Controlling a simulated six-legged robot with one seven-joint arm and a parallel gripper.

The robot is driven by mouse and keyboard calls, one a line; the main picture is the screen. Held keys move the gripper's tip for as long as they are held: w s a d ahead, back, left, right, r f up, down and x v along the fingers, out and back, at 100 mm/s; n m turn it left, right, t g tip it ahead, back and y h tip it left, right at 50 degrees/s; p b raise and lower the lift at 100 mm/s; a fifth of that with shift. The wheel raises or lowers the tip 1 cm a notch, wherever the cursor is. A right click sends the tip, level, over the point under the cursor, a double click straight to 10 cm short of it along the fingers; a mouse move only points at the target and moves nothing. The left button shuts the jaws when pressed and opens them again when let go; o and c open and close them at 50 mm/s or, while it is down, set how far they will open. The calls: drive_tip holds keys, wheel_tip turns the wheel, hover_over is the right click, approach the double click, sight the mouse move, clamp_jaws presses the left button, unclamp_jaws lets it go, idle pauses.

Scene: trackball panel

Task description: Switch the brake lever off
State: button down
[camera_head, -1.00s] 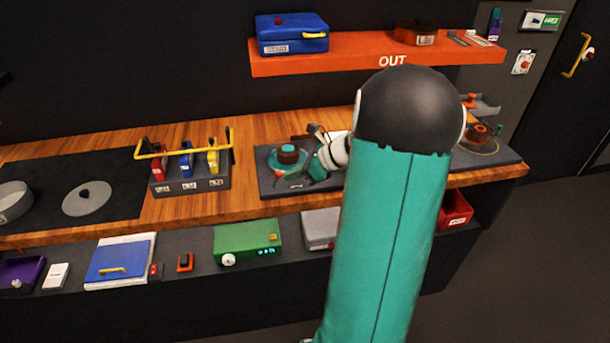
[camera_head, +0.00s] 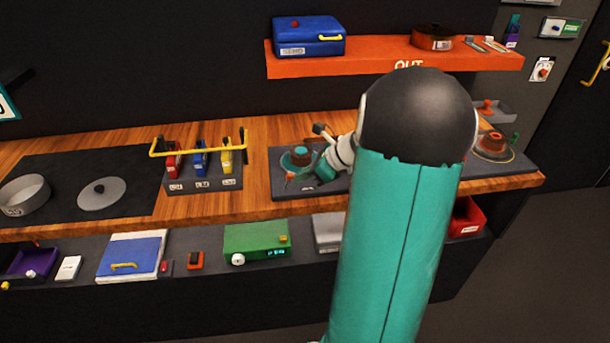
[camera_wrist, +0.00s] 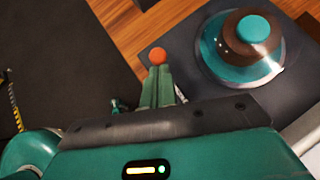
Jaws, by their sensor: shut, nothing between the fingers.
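The trackball unit (camera_head: 300,157) is a brown dome with a teal cap on a clear-teal round base, on a dark panel (camera_head: 283,189) on the wooden counter. It also shows at the upper right of the wrist view (camera_wrist: 253,35). A small orange ball knob (camera_wrist: 157,57), which looks like the brake lever's end, sits right at my fingertips. Its shaft is hidden behind my fingers, and I cannot tell which way it is set. My gripper (camera_wrist: 157,72) is shut and empty, its teal fingers together. In the head view my gripper (camera_head: 308,178) is low over the panel, in front of the trackball.
A rack of red, blue and yellow levers (camera_head: 203,182) with a yellow bar (camera_head: 200,150) stands to the left. A second panel unit (camera_head: 492,147) is at right, partly behind my arm. An orange shelf (camera_head: 370,58) with a blue case (camera_head: 308,38) is above.

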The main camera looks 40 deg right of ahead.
sight(288, 177)
drive_tip(key=shift+w+a+r+n+g+h, duration=0.15)
drive_tip(key=shift+w+a+r+g+h, duration=0.2)
drive_tip(key=shift+a+g+h, duration=0.2)
drive_tip(key=shift+w+a+r+n+g+h, duration=0.15)
drive_tip(key=shift+w+a+r+g+h, duration=0.2)
drive_tip(key=shift+h, duration=0.3)
drive_tip(key=shift+w+a+r+g+h, duration=0.1)
drive_tip(key=shift+w+a+g+h, duration=0.15)
drive_tip(key=shift+a+g+h, duration=0.35)
drive_tip(key=shift+d, duration=0.25)
drive_tip(key=shift+s, duration=0.1)
drive_tip(key=shift+r, duration=0.8)
